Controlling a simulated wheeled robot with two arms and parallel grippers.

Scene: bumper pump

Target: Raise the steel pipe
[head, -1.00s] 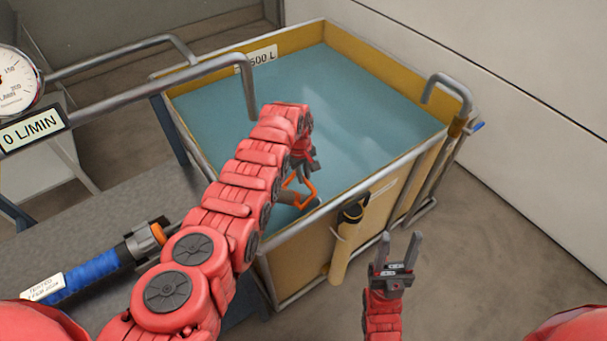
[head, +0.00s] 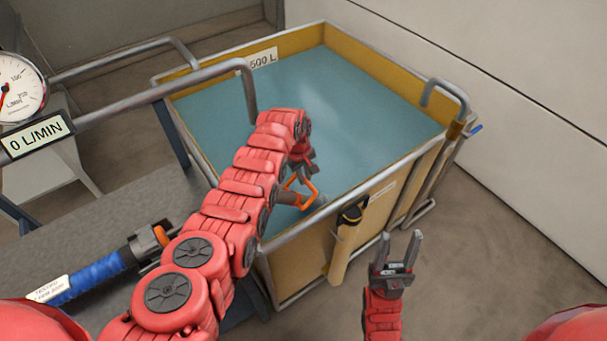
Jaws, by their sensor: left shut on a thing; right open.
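A short grey steel pipe (head: 287,197) with an orange loop handle (head: 312,194) is at the near-left inside edge of the water tank (head: 388,188). My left gripper (head: 302,178) is shut on the orange handle; its fingertips are small and partly hidden by my arm. The pipe's left part is hidden behind my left arm. My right gripper (head: 400,250) is open and empty, fingers up, outside the tank's front wall and apart from the pipe.
Bent grey pipes (head: 205,80) run from the gauge (head: 18,88) over the tank's left rim. A blue hose (head: 90,279) with a coupling lies on the grey bench at left. A yellow tube (head: 341,255) hangs on the tank's front. Floor at right is clear.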

